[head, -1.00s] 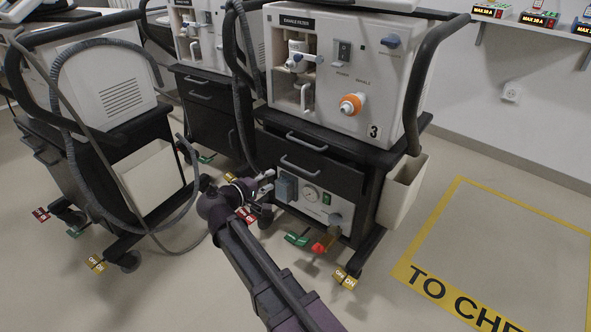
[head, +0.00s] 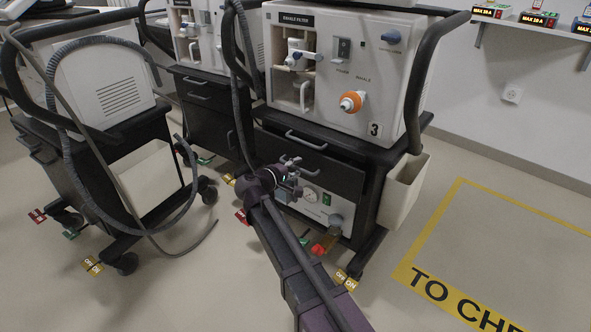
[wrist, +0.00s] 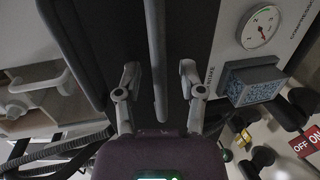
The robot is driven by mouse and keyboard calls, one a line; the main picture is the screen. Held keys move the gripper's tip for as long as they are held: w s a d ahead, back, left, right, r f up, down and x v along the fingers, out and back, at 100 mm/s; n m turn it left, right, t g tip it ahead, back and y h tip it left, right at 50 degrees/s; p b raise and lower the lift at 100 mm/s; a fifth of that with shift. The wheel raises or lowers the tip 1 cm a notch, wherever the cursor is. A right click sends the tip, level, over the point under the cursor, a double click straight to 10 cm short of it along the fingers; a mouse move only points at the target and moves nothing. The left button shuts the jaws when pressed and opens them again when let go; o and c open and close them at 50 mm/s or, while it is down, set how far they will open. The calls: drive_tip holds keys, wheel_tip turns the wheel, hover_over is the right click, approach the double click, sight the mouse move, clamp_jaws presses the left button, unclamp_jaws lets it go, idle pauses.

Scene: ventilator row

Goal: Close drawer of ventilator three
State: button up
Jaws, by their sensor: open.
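Ventilator three (head: 345,60) is a white unit marked 3 on a dark cart. Its cart has an upper drawer handle (head: 306,140) and, below it, a dark drawer front (head: 335,175) that appears to stand out from the cart; how far is hard to tell. In the wrist view, the drawer handle (wrist: 157,30) runs between the two open fingers of my gripper (wrist: 160,68). Contact with the handle cannot be told.
A gauge panel (head: 318,203) sits below the drawer, with a blue-grey block (wrist: 252,82) beside the gripper. Caster pedals (head: 325,243) are near the floor. A white bin (head: 405,195) hangs on the right. Another cart (head: 150,185) with a hose stands left. Floor on the right is clear.

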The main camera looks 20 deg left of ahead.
drive_tip(key=shift+w, duration=0.1)
clamp_jaws()
idle(0.3)
